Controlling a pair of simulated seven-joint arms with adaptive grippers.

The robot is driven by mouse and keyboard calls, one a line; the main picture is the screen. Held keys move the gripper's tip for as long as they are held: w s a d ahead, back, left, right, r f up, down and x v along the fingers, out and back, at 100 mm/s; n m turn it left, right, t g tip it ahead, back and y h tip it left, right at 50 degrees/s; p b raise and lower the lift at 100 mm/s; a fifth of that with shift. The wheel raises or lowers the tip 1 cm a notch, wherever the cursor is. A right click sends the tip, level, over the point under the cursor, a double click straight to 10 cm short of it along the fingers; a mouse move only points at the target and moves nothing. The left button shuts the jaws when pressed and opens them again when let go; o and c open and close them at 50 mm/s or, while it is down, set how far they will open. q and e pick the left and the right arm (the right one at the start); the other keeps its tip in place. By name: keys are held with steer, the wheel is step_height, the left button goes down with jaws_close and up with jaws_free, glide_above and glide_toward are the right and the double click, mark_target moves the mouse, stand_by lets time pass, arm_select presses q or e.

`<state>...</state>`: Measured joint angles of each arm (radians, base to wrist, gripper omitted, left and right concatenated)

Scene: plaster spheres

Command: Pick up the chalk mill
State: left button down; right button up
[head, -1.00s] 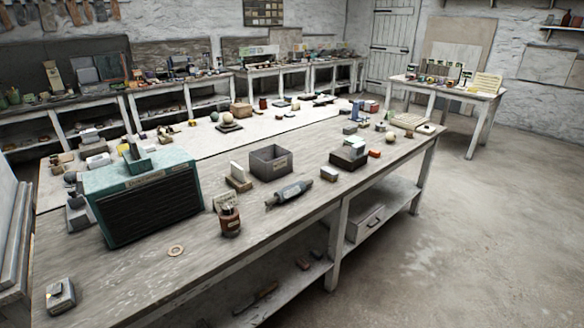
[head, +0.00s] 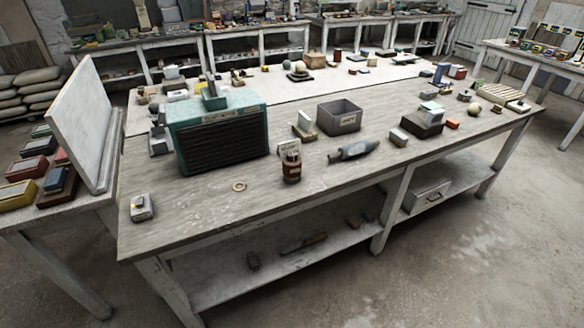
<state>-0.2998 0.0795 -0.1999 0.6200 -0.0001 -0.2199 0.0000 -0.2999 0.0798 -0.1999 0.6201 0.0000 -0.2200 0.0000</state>
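Neither of my grippers is in the head view. I cannot tell for sure which thing is the chalk mill. A dark grey-blue cylinder with narrower ends (head: 353,151) lies on its side near the front edge of the long wooden table (head: 215,212). Left of it stands a small brown jar with a pale label (head: 292,168), with a small card (head: 288,147) behind it. Both stand free, with nothing holding them.
A teal box with a black slatted front (head: 220,140) stands left on the table. An open grey bin (head: 339,118) is behind the cylinder. A pale ring (head: 239,187) and a small grey block (head: 141,208) lie at front left. The floor (head: 480,245) at right is clear.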

arm_select(q)
steer(key=shift+c, duration=1.1)
jaws_free()
steer(key=shift+a, duration=0.1)
